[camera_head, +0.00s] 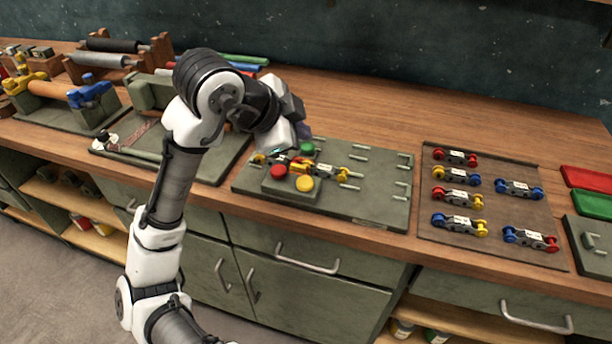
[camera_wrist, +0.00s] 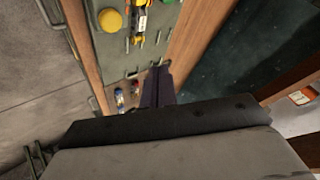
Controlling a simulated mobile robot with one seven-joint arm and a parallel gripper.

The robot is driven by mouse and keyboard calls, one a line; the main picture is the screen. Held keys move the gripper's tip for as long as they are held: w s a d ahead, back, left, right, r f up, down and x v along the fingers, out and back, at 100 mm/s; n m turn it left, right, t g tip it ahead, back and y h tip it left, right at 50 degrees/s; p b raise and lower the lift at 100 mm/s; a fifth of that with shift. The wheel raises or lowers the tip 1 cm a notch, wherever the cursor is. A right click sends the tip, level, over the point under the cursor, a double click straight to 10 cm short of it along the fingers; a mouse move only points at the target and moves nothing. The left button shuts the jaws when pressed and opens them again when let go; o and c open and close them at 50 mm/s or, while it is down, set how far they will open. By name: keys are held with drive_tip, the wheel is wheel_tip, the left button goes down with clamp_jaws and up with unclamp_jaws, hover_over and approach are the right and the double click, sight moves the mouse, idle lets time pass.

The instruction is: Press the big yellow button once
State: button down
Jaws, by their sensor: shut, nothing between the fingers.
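The big yellow button (camera_head: 304,184) is a round dome on a raised green block at the front of a green board. A red button (camera_head: 278,171) sits to its left and a green button (camera_head: 307,148) is farther back. My gripper (camera_head: 303,131) is above the back of the board, beyond the yellow button and apart from it. In the wrist view the yellow button (camera_wrist: 110,20) is near the top, left of my shut, empty dark fingers (camera_wrist: 158,72). The fingertips are small and partly hidden in the head view.
Red and yellow links lie on the board (camera_head: 380,210) by the buttons, among several metal staples. A brown mat (camera_head: 490,205) with coloured links lies to the right. Racks with rollers (camera_head: 100,60) stand at the left. The bench back (camera_head: 400,110) is clear.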

drive_tip(key=b, duration=0.7)
approach(307, 179)
drive_tip(key=w+d+f, duration=0.1)
drive_tip(key=w, duration=0.1)
drive_tip(key=w+d+f, duration=0.1)
drive_tip(key=w+d, duration=0.1)
drive_tip(key=shift+d+f, duration=0.25)
drive_tip(key=shift+f, duration=0.1)
idle(1.3)
drive_tip(key=shift+f+b, duration=0.4)
drive_tip(key=shift+b, duration=0.05)
drive_tip(key=shift+f+b, duration=0.75)
drive_tip(key=shift+f, duration=0.2)
idle(0.7)
drive_tip(key=shift+r, duration=0.15)
drive_tip(key=shift+r+p, duration=1.1)
drive_tip(key=shift+r, duration=0.1)
drive_tip(key=shift+r+p, duration=2.1)
drive_tip(key=shift+r, duration=0.45)
